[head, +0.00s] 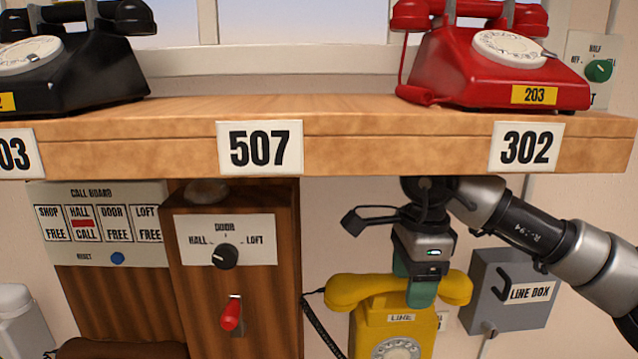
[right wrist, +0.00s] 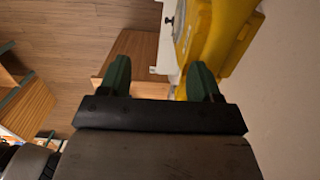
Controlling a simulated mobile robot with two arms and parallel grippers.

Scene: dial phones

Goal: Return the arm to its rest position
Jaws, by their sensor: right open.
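My right arm (head: 535,232) comes in from the right below the shelf, bent at a joint just under the shelf's edge. My right gripper (head: 421,292) points down at the handset (head: 355,291) of the yellow phone (head: 372,329). The handset lies across the top of the phone. The gripper covers part of the handset, and I cannot tell whether they touch. In the right wrist view the green fingers (right wrist: 160,80) are spread apart with no object clearly held between them. The yellow phone (right wrist: 217,38) shows beyond the right finger. My left gripper is not in view.
The wooden shelf (head: 375,137) overhangs my right arm. It carries a black phone (head: 85,75) and a red phone (head: 480,65). A grey line box (head: 500,312) is close to the right of the yellow phone. A wooden door panel (head: 195,290) with a red switch (head: 231,314) stands left.

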